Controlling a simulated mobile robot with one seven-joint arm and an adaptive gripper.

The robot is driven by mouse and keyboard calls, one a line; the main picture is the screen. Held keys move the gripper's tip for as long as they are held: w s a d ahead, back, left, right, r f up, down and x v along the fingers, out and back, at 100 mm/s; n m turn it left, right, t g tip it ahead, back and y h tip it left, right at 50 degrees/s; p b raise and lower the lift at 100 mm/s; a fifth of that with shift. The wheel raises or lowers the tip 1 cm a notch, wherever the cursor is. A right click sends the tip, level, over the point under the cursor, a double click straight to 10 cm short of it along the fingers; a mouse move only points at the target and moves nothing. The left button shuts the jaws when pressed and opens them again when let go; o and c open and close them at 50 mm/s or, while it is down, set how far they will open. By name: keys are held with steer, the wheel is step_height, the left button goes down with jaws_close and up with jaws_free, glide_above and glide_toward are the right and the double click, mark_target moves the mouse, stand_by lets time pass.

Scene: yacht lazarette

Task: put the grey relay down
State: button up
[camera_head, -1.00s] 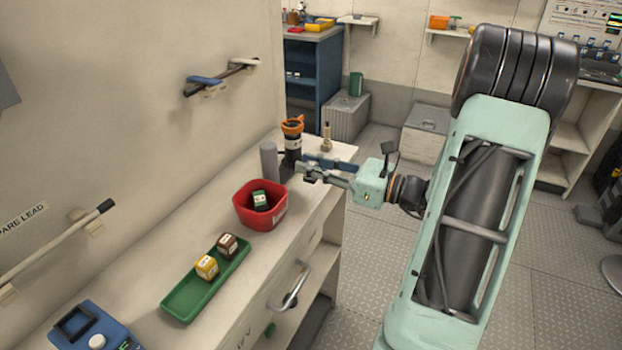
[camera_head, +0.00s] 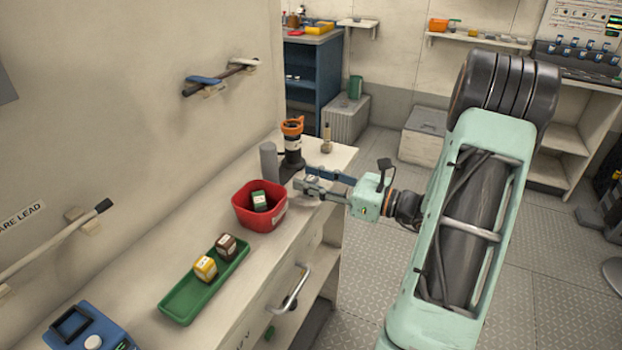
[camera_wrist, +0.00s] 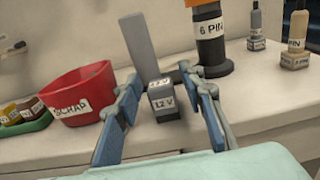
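The grey relay (camera_wrist: 165,103), a small dark grey block with white 12 V labels, is upright on the counter in the wrist view. My gripper (camera_wrist: 160,76) has its two blue fingers spread either side of it, with a visible gap on both sides. In the head view my gripper (camera_head: 306,185) is low over the counter (camera_head: 222,228), right of the red bin; the relay is hard to make out there among the fingers.
The red bin (camera_head: 249,217) holds a green block (camera_head: 260,201). A green tray (camera_head: 180,303) holds a yellow block (camera_head: 206,268) and a brown block (camera_head: 226,246). A grey post (camera_wrist: 137,42) and a black-orange 6 PIN cylinder (camera_wrist: 211,47) stand close behind the relay.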

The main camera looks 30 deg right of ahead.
steer(key=shift+r, duration=0.35)
steer(key=v, duration=1.2)
steer(key=shift+f+p, duration=0.15)
steer(key=shift+p, duration=0.2)
